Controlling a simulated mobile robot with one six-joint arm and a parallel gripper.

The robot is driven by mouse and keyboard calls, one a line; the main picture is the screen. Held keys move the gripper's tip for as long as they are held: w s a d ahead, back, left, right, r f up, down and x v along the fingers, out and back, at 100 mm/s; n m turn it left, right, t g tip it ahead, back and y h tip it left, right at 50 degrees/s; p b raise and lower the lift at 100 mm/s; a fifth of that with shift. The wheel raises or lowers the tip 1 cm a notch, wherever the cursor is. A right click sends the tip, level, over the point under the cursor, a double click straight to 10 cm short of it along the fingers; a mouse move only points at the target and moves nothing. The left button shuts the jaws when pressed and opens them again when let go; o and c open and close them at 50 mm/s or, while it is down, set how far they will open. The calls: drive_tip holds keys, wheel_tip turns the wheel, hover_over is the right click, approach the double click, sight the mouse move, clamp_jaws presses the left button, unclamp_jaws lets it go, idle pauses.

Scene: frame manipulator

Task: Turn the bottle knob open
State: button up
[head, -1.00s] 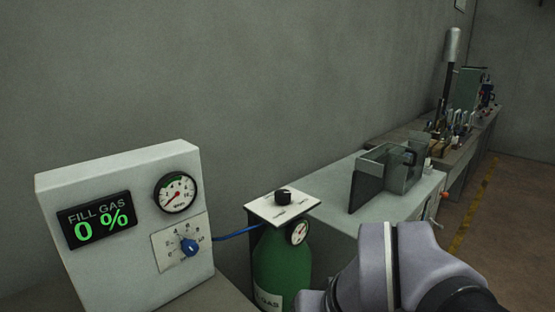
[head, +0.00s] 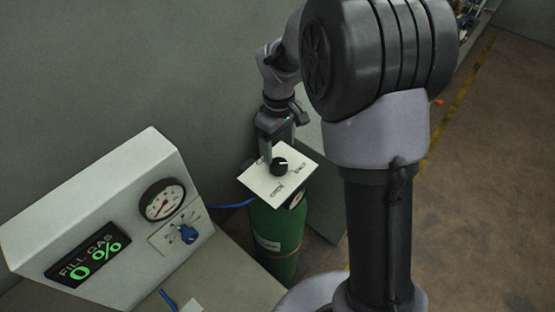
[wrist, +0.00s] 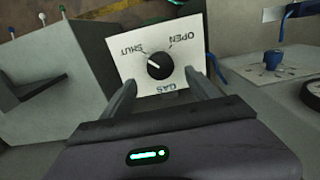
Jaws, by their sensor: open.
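The bottle knob (head: 279,167) is a round black knob on a white plate (head: 262,186) above the green gas bottle (head: 278,235). In the wrist view the knob (wrist: 160,66) shows near the top centre, its white mark slanting toward the SHUT label. The OPEN label is on the other side, and both labels look upside down there. My gripper (wrist: 160,80) is open and empty. Its two fingers reach toward the plate, one on each side of the knob, with gaps between. In the head view my gripper (head: 276,150) is just behind the knob, partly hidden.
A grey panel (head: 100,205) with a FILL GAS display at 0 %, a round gauge and a blue knob (head: 187,234) stands left of the bottle. A blue hose (head: 232,205) leads toward the bottle. A wall is close behind.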

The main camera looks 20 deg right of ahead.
sight(278, 163)
drive_tip(key=f, duration=0.5)
drive_tip(key=shift+s+f+b, duration=0.2)
drive_tip(key=shift+f+b, duration=0.05)
drive_tip(key=shift+b, duration=0.1)
drive_tip(key=shift+w+f, duration=0.15)
drive_tip(key=shift+f, duration=0.45)
drive_tip(key=shift+c, duration=0.2)
drive_tip(key=c, duration=1.3)
